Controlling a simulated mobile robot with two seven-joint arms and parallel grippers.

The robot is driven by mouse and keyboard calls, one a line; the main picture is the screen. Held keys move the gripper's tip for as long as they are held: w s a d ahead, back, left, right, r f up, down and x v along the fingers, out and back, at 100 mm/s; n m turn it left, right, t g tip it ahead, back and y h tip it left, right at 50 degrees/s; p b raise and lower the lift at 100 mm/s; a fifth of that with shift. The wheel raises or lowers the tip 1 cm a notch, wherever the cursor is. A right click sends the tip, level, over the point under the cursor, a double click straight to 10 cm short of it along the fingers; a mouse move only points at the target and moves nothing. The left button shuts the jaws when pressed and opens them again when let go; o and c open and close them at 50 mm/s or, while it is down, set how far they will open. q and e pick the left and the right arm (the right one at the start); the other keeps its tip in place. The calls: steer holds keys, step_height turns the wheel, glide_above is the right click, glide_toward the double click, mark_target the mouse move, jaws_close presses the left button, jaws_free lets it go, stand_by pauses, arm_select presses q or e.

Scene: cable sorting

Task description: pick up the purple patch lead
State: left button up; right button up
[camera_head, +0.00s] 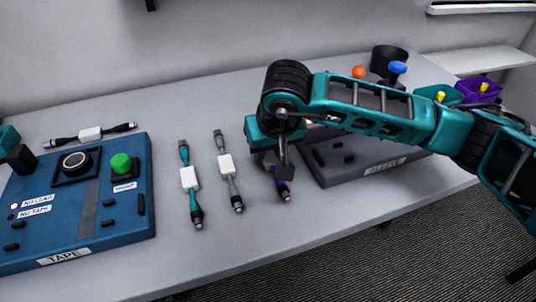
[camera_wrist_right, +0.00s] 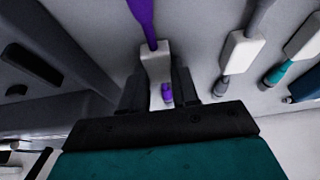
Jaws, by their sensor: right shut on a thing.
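The purple patch lead (camera_head: 282,188) shows below my right gripper (camera_head: 279,168), and its near end has a dark plug. In the right wrist view the purple cable (camera_wrist_right: 142,12) runs into a white block (camera_wrist_right: 157,66). My right gripper's dark fingers (camera_wrist_right: 160,88) are shut on this white block, one on each side. In the head view the gripper hides the block and the lead's far end. I cannot tell whether the lead touches the table. Part of my left gripper (camera_head: 20,158) shows at the left edge; its jaw state is unclear.
A grey lead (camera_head: 227,168) and a teal lead (camera_head: 190,180) lie left of the purple one. A black lead (camera_head: 90,134) lies behind the blue TAPE box (camera_head: 120,215). A grey box (camera_head: 345,178) stands close on the right. Purple (camera_head: 480,92) and teal bins stand at the back right.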

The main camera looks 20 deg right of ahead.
jaws_close()
steer(key=shift+r, duration=0.1)
